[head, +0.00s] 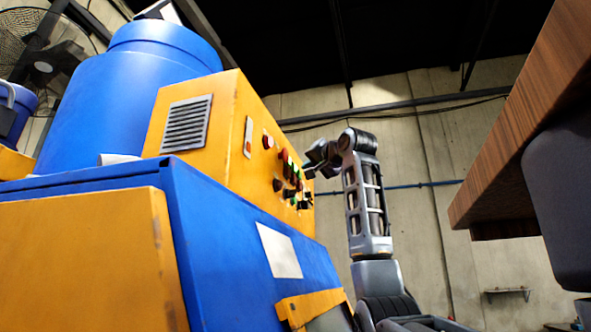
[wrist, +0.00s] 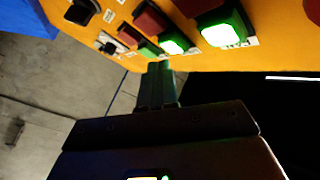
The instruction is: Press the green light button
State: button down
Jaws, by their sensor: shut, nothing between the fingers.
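In the wrist view, a large lit green button (wrist: 222,34) and a smaller-looking lit green button (wrist: 173,46) sit on the orange panel (wrist: 270,52). A dimmer green button (wrist: 149,50) is farther left. The wrist view does not show which one the task means. My gripper (wrist: 159,68) is shut and empty, its tips close to the panel just below the middle and dimmer green buttons. I cannot tell whether it touches the panel. In the head view, my gripper (head: 309,172) is at the panel's right side, and the buttons there are small and partly hidden.
Red buttons (wrist: 150,18) sit beside the green ones, with black switches (wrist: 82,11) farther left. The panel belongs to an orange box (head: 222,117) on a blue machine (head: 215,205), with a blue drum (head: 125,85) behind. A wooden tabletop (head: 530,110) overhangs at right.

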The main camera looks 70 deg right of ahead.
jog(key=s, duration=0.5)
jog(key=shift+d, duration=0.2)
dwell(0.9)
